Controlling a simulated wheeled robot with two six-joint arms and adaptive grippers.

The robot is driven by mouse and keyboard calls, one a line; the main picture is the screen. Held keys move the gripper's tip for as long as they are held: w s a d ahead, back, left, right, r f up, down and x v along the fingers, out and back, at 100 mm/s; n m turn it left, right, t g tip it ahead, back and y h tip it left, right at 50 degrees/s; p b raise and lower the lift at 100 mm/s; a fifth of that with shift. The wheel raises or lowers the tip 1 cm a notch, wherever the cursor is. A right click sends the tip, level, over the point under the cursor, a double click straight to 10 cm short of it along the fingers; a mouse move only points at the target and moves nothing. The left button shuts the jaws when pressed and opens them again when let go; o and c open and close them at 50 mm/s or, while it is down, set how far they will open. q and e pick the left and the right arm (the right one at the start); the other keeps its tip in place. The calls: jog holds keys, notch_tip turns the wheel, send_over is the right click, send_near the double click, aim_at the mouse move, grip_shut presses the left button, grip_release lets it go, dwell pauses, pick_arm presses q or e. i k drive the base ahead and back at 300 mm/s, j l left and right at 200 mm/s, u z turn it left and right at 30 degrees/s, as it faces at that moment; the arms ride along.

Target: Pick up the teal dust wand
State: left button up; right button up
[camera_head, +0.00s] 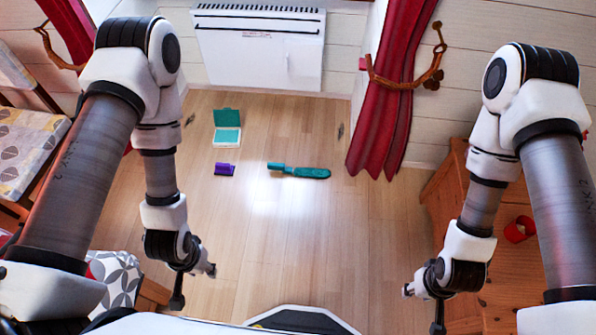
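The teal dust wand (306,172) lies flat on the wooden floor near the middle of the head view, its thin handle to the left and its wider end to the right. My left gripper (192,284) hangs at the lower left, well away from the wand and nearer to me. My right gripper (424,306) hangs at the lower right, also far from the wand. Both grippers are seen small and from the side, so their finger opening is unclear. Nothing shows held in either one.
A teal open case (227,137) and a small purple item (225,169) lie left of the wand. A white heater (258,50) is on the back wall beside red curtains (385,110). Wooden furniture (515,265) with a red object (519,229) stands right. Floor between is clear.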

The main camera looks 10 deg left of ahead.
aim_at(315, 173)
jog(key=i+j+z, duration=0.25)
jog(key=i+j, duration=0.35)
jog(key=i+j+z, duration=0.3)
jog(key=i+j, duration=0.35)
